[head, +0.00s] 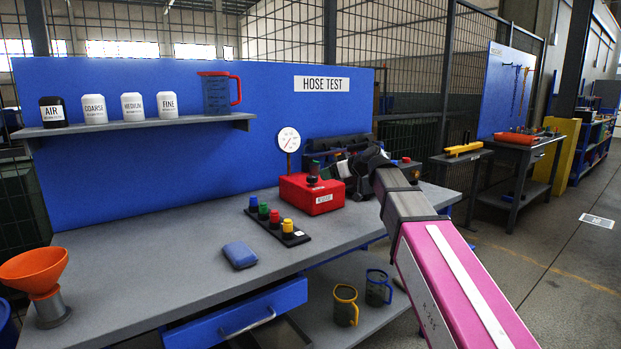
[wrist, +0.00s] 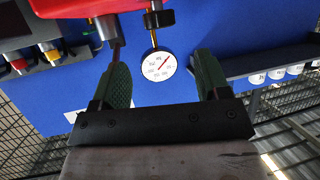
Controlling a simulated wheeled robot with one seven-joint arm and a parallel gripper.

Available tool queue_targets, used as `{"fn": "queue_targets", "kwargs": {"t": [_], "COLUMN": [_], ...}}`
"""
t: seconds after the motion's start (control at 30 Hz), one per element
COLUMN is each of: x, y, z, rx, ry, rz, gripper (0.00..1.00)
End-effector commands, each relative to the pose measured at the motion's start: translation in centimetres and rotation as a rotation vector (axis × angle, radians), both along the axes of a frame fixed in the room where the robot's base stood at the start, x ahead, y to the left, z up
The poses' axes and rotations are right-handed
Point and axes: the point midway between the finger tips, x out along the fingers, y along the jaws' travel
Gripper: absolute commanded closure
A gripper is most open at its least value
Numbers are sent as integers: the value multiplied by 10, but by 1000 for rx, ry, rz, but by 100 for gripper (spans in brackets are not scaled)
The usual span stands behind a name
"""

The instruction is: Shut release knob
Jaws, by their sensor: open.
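The red pump box (head: 312,194) sits on the grey bench below the round white gauge (head: 288,140). A small dark knob (head: 312,180) stands on its top; I take it for the release knob. In the wrist view, which is upside down, a black knob on a brass stem (wrist: 160,18) shows beside the red box (wrist: 70,8), with the gauge (wrist: 159,66) past it. My gripper (wrist: 163,62) is open, its two green fingers apart with nothing held. The knob lies ahead of the gap between them. In the head view my gripper is partly hidden by my wrist, close to the box.
A grey cylinder (wrist: 106,28) on the box is close to the left finger in the wrist view. Coloured valve knobs (head: 275,225) on a black strip and a blue pouch (head: 240,255) lie on the bench. A shelf (head: 140,129) holds jars and a jug.

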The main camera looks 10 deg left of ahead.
Motion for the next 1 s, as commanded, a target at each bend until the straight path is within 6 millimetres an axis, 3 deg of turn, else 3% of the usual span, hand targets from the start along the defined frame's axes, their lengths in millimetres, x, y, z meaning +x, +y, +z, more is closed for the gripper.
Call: {"fn": "queue_targets", "kwargs": {"t": [0.3, 0.5, 0.97, 1.0], "x": [26, 36, 39, 39], "y": [48, 68, 76, 76], "z": [-22, -31, -36, -36], "rx": [0, 0, 0, 0], "ry": [2, 2, 1, 2], "rz": [1, 1, 0, 1], "gripper": [31, 31, 31, 44]}}
